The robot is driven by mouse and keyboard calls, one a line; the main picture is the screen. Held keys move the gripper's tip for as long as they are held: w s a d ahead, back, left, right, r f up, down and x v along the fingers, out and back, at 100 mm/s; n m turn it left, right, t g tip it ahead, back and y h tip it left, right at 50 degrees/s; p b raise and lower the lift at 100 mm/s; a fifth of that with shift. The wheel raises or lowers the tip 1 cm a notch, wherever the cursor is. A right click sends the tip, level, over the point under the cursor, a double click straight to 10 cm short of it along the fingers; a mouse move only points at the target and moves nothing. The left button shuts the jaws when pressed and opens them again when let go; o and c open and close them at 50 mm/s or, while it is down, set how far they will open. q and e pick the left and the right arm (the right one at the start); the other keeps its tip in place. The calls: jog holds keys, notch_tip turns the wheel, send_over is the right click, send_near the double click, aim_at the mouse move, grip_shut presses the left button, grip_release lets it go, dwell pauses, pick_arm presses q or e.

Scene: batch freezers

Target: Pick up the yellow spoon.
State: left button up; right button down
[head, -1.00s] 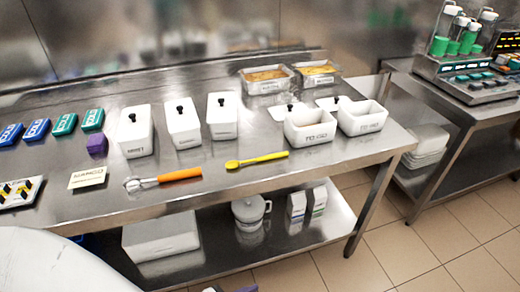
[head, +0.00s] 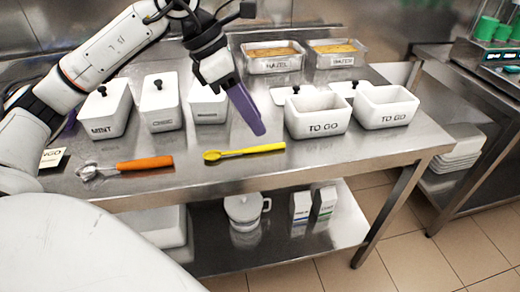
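The yellow spoon (head: 245,152) lies flat on the steel table (head: 330,165), its bowl to the left and its handle to the right. My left gripper (head: 256,128) reaches in from the left over the table. Its purple fingers point down, a little above and behind the spoon's handle, and do not touch it. The fingers overlap from this angle, so I cannot see a gap between them. I see nothing held. My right gripper is not in view.
An orange-handled scoop (head: 140,164) lies left of the spoon. White lidded tubs, MINT (head: 106,112) among them, stand behind. Two white TO GO tubs (head: 318,118) stand right of my gripper. The table front is clear near the spoon.

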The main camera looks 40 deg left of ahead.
aim_at(262, 146)
pick_arm(q)
jog(key=shift+y, duration=0.5)
jog(key=w+f, duration=0.1)
jog(key=f, duration=0.2)
jog(key=w+f, duration=0.1)
jog(key=f, duration=0.2)
jog(key=w+f, duration=0.1)
jog(key=f, duration=0.2)
jog(key=shift+a, duration=0.4)
jog(key=shift+r, duration=0.1)
grip_shut()
